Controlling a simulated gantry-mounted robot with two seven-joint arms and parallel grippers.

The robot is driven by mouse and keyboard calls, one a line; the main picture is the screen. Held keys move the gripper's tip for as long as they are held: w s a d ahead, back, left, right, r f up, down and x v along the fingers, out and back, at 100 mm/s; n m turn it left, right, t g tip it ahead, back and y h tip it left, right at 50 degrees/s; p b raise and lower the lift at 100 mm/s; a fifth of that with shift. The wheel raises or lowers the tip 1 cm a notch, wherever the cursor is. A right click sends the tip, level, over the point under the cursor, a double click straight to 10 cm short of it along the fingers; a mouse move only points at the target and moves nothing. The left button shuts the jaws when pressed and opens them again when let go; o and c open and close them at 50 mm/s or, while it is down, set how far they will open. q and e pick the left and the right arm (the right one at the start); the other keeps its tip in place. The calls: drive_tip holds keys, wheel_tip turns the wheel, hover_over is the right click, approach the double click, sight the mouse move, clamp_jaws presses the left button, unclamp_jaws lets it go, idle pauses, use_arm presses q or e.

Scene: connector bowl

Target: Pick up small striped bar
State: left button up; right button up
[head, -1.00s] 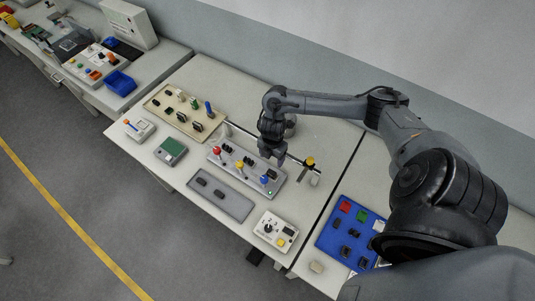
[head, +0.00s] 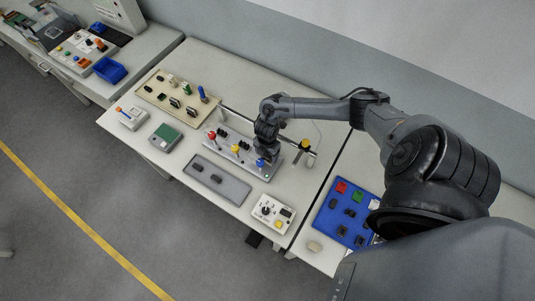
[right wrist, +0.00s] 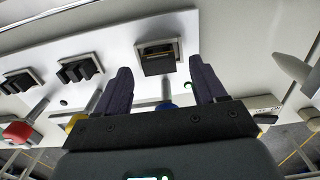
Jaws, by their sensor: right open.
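In the right wrist view, a dark block with a thin yellowish stripe across it (right wrist: 158,51) sits in a square socket on the pale panel; it looks like the small striped bar. My right gripper (right wrist: 160,82) is open and empty, with one finger on each side of the block's line and the block beyond the fingertips. In the head view my right gripper (head: 264,153) is low over the right part of the grey lever panel (head: 222,153) and hides the block there. My left gripper is not in view.
Red (head: 212,135), yellow (head: 236,148) and blue (head: 261,162) knobbed levers stand on the panel near my gripper. A yellow-topped post (head: 305,145) stands to the right. The table's back is mostly clear.

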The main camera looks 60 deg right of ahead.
drive_tip(key=shift+f, duration=0.25)
drive_tip(key=shift+c, duration=0.3)
drive_tip(key=c, duration=1.1)
